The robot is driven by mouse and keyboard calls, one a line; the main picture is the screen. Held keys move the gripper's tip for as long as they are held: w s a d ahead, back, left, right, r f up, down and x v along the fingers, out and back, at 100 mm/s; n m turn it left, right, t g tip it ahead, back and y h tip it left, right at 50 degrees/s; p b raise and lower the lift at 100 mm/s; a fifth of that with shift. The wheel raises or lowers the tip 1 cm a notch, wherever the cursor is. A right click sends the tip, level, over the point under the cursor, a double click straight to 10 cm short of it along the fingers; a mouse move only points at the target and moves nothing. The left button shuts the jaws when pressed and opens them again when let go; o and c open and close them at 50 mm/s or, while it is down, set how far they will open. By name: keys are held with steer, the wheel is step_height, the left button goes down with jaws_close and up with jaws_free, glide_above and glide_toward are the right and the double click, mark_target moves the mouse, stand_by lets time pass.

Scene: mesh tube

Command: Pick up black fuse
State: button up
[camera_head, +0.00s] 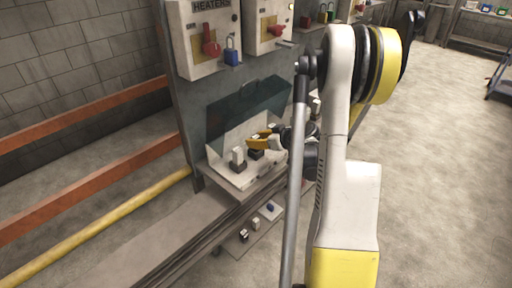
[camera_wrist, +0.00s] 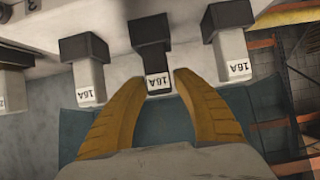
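The black fuse (camera_wrist: 157,65) is in the middle of a row in the wrist view, with a white 16A label at its end. It is joined to a dark block in the row. My gripper (camera_wrist: 160,80) has its two yellow fingers apart, one on each side of the fuse's labelled end. Small gaps seem to show between fingers and fuse. In the head view my gripper (camera_head: 262,137) is inside the open lower box, beside a pale fuse (camera_head: 238,157). The black fuse is hard to make out there, partly hidden by my gripper and arm.
Pale 16A fuses stand left (camera_wrist: 88,82) and right (camera_wrist: 232,60) of the black one, close to my fingers. A tilted transparent cover (camera_head: 245,108) rises behind the box. Several small parts lie on a lower plate (camera_head: 240,247). Orange rails (camera_head: 90,185) run left.

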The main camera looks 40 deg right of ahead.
jaws_close()
